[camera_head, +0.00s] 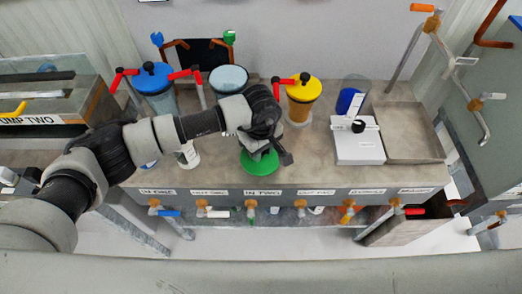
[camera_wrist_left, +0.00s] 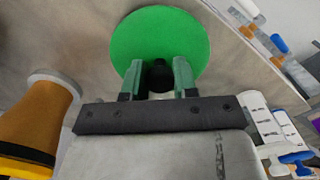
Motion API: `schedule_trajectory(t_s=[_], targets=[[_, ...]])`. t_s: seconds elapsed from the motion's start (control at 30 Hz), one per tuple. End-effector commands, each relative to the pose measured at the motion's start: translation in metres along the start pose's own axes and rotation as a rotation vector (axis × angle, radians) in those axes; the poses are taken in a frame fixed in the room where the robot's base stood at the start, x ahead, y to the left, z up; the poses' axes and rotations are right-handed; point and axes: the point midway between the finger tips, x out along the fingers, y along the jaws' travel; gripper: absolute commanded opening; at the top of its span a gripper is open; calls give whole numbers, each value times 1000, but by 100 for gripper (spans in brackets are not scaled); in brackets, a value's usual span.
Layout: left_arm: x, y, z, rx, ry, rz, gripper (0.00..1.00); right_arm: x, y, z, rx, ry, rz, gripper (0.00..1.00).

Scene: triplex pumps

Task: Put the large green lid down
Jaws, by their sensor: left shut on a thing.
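The large green lid (camera_head: 259,165) is a flat round disc at the front middle of the bench, above the label IN TWO. In the left wrist view the green lid (camera_wrist_left: 160,35) shows with a black knob (camera_wrist_left: 157,74) in its middle. My left gripper (camera_head: 262,151) is over the lid, and in the left wrist view its two fingers (camera_wrist_left: 157,80) are shut on the knob. The lid looks level and close to the bench top; I cannot tell whether it touches. My right gripper is not in view.
Behind stand containers with a blue lid (camera_head: 154,77), a pale lid (camera_head: 229,79) and a yellow lid (camera_head: 303,88). A white scale (camera_head: 357,146) and a grey tray (camera_head: 415,132) are to the right. Taps (camera_head: 251,205) line the front edge. Bare bench lies right of the lid.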

Motion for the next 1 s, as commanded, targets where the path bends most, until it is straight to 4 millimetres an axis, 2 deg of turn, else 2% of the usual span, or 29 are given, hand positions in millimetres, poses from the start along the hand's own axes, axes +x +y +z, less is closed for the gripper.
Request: schedule_trajectory(t_s=[0.13, 0.5, 0.53, 0.67, 1.0], targets=[[17, 0, 1, 0, -1, 0, 4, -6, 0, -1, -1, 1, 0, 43], [22, 0, 0, 1, 0, 1, 4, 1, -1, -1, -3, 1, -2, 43], [20, 0, 0, 1, 0, 0, 33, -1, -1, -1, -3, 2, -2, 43], [20, 0, 0, 0, 0, 0, 53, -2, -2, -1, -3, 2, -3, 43], [16, 0, 0, 0, 0, 0, 54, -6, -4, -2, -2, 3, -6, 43]])
